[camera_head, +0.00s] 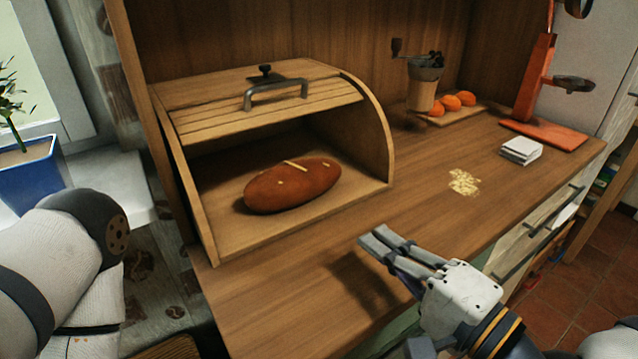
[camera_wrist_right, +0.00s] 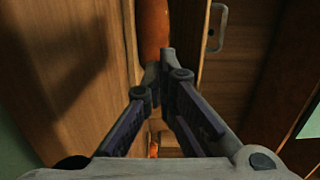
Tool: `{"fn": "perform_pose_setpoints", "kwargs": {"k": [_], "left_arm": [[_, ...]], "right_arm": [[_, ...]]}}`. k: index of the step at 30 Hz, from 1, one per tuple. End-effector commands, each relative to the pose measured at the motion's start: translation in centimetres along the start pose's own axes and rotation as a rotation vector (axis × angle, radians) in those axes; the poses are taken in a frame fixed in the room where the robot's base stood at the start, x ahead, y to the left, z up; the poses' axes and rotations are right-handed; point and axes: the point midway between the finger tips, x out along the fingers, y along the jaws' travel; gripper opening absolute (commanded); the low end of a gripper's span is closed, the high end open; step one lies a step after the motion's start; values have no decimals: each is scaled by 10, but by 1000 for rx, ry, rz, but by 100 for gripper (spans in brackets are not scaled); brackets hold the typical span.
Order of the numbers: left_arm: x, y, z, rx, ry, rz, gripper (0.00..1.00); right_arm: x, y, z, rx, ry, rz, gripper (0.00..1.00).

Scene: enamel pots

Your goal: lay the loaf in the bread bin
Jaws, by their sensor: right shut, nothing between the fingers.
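The brown loaf (camera_head: 292,185) lies on its side on the floor of the wooden bread bin (camera_head: 384,150), well inside the side walls. The bin's slatted lid (camera_head: 265,103) is rolled up, so the front is open. My right gripper (camera_head: 372,238) is shut and empty, above the counter in front of the bin and to the right of the loaf, apart from both. Its closed fingers also show in the right wrist view (camera_wrist_right: 160,68). My left arm shows at the left edge of the head view, but its gripper is out of view.
Pale crumbs (camera_head: 463,182) lie on the counter (camera_head: 300,290) right of the bin. A stack of white cards or coasters (camera_head: 521,150), a grinder (camera_head: 425,85), orange fruits (camera_head: 450,102) on a board and a red stand (camera_head: 537,80) are farther back. A blue plant pot (camera_head: 30,175) stands left.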

Motion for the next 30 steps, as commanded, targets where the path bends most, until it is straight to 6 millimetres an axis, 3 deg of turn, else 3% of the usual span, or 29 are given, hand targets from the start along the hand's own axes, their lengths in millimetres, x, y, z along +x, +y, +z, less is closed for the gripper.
{"fn": "perform_pose_setpoints", "kwargs": {"k": [5,11,15,21,30], "left_arm": [[13,-1,8,0,-38,-2,85],[50,-2,29,1,-136,-7,85],[42,-2,24,1,-114,-7,85],[40,-2,23,2,-109,-6,85],[39,-2,23,2,-108,-6,85]], "right_arm": [[11,6,0,7,-2,6,0],[52,13,1,8,-4,10,0],[82,1,1,-1,-2,0,0],[120,0,1,0,-1,-1,0],[140,0,0,0,0,0,0]]}}
